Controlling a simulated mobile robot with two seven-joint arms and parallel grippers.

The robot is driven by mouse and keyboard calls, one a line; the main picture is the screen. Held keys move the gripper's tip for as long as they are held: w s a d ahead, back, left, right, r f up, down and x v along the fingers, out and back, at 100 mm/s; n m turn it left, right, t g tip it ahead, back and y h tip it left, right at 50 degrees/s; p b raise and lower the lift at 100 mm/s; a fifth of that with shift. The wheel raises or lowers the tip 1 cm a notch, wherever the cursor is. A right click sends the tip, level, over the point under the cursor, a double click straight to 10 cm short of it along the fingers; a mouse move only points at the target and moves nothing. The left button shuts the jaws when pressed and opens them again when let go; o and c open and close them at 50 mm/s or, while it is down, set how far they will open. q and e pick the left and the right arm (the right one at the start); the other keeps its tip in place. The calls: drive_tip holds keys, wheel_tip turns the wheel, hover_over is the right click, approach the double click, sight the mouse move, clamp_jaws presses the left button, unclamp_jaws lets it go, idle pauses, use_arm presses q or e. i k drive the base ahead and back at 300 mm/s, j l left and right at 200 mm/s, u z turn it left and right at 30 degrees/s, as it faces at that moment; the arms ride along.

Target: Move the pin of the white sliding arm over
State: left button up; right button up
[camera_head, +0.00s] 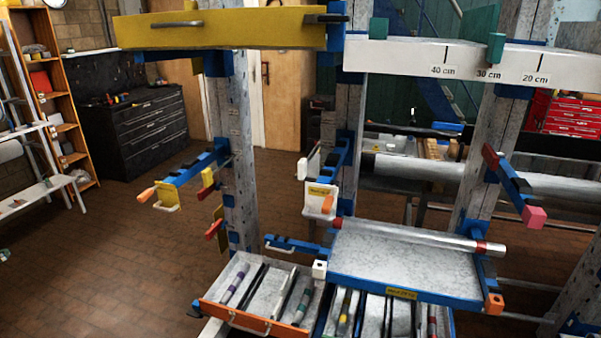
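The white sliding arm (460,58) is a flat horizontal bar at the upper right. Its face carries the marks 40 cm, 30 cm and 20 cm. A green upright peg (495,47) stands at its front by the 30 cm mark and may be the pin. Another green block (378,29) sits at the bar's left end, and a larger green piece (483,20) is behind it. Which green piece is the pin I cannot tell for sure. Neither of my grippers is in view.
A yellow beam (220,30) with handles adjoins the white bar on the left. Grey posts (237,150) carry blue brackets. Below are a blue-edged shelf (400,264) with a metal tube and trays (238,297) of rods. The brick floor at left is clear.

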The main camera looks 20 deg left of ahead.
sight(303, 163)
drive_tip(key=i+j, duration=0.15)
drive_tip(key=j, duration=0.25)
drive_tip(key=i+j, duration=0.1)
drive_tip(key=j, duration=0.35)
drive_tip(key=i+j+z, duration=0.1)
drive_tip(key=j, duration=0.3)
drive_tip(key=i+j, duration=0.15)
drive_tip(key=j, duration=0.25)
drive_tip(key=i+j, duration=0.1)
drive_tip(key=j, duration=0.35)
drive_tip(key=i+z, duration=0.05)
